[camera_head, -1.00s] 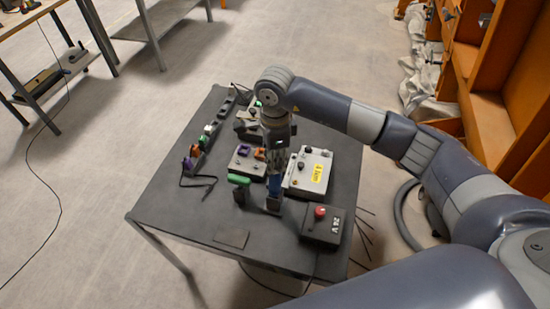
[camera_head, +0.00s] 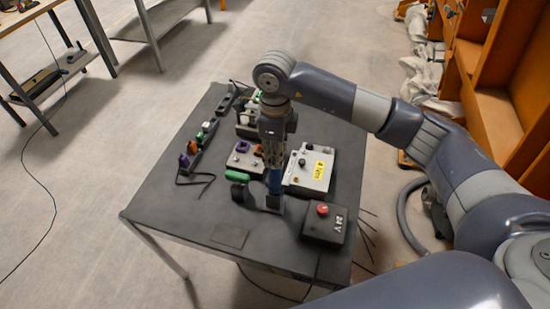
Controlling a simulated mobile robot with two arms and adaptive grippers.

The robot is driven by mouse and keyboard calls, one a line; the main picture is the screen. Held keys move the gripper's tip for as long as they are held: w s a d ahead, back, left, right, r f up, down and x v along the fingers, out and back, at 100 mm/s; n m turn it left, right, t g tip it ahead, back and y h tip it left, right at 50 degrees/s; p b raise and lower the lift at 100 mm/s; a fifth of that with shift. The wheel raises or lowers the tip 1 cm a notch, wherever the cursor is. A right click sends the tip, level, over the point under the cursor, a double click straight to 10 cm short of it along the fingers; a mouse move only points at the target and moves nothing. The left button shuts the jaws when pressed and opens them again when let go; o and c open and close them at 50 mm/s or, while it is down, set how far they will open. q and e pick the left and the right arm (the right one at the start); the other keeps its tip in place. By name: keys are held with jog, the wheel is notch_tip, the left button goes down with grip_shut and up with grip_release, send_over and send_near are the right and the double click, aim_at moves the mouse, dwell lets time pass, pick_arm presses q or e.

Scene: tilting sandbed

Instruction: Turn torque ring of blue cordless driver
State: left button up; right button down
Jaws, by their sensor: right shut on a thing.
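The blue cordless driver (camera_head: 275,182) stands on the dark table, with its black foot (camera_head: 272,204) on the tabletop. My right gripper (camera_head: 274,164) points down from above and is shut on the upper part of the blue driver. The fingers and my wrist hide the driver's top and its torque ring, so I cannot see the ring's setting. My left gripper is not in view.
A green-topped tool (camera_head: 237,177) stands close left of the driver. A grey box with a yellow label (camera_head: 316,172) is close right, and a dark box with a red button (camera_head: 323,224) is nearer right. The table's front left (camera_head: 170,215) is clear.

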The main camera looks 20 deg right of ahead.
jog(key=m+b, duration=0.1)
jog(key=m, duration=0.1)
jog(key=shift+f+m+b, duration=0.1)
jog(key=shift+m+b, duration=0.2)
jog(key=shift+b, duration=0.05)
jog(key=shift+m+b, duration=0.65)
jog(key=shift+m, duration=0.55)
jog(key=c, duration=1.4)
grip_release()
jog(key=shift+c, duration=0.2)
notch_tip(320, 180, up, 12)
